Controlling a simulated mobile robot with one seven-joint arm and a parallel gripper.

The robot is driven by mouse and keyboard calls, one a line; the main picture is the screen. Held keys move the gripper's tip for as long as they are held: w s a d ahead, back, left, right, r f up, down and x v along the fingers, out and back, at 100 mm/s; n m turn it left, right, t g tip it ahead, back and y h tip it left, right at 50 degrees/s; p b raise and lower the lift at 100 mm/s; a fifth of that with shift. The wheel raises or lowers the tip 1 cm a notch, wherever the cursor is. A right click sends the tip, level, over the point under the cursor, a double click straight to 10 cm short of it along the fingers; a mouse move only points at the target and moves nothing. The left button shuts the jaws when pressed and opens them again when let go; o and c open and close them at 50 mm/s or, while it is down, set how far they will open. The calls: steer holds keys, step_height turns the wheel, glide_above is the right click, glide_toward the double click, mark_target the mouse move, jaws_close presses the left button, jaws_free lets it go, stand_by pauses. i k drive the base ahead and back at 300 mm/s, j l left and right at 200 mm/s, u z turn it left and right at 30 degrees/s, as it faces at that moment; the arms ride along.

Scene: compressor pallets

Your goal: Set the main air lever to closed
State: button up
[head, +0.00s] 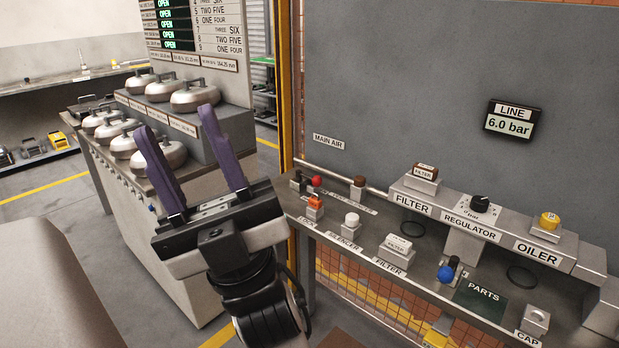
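The MAIN AIR sign (329,142) is on the grey panel above the left end of the bench. Below it, a small lever with a red knob (316,181) sits by the pipe at the bench's back left; it looks like the main air lever. It is too small to tell its exact angle. My gripper (179,124) is open and empty, with two purple fingers pointing up and well apart. It is left of the lever, in front of the grey cabinet, touching nothing that I can see.
The line display (511,120) reads 6.0 bar. The bench (430,290) holds an orange lock (315,202), a white silencer (352,220), a filter block (398,243), a blue knob (446,273) and a regulator (480,203). A cabinet (185,265) with several metal domed pots stands behind my gripper.

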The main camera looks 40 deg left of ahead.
mark_target(316, 181)
steer(key=j+z, duration=0.45)
steer(key=j, duration=1.3)
steer(key=k, duration=0.05)
